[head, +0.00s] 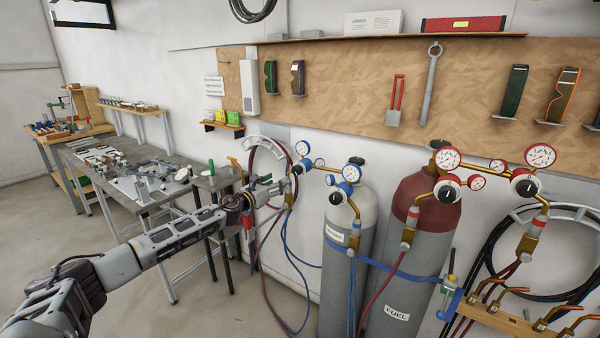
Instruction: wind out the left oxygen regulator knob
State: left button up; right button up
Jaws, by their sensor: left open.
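The left oxygen regulator (303,148), with blue-rimmed gauges, is mounted beside the grey oxygen cylinder. Its knob (297,170) is small and dark, and partly hidden by my left gripper. My left gripper (288,186) reaches in from the left, with its fingers open around or right beside this knob. I cannot tell whether they touch it. My right gripper is not in view.
A second blue regulator (351,173) is close on the right, on the oxygen cylinder (349,225). A red-topped fuel cylinder (412,250) and red-gauge regulators (447,158) stand further right. Hoses (268,245) hang below my gripper. A cluttered workbench (150,205) is at left.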

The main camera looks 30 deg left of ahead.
pick_arm(q)
jog(key=shift+w+d+r+m, duration=0.1)
jog(key=shift+w+m, duration=0.05)
jog(key=shift+m, duration=1.05)
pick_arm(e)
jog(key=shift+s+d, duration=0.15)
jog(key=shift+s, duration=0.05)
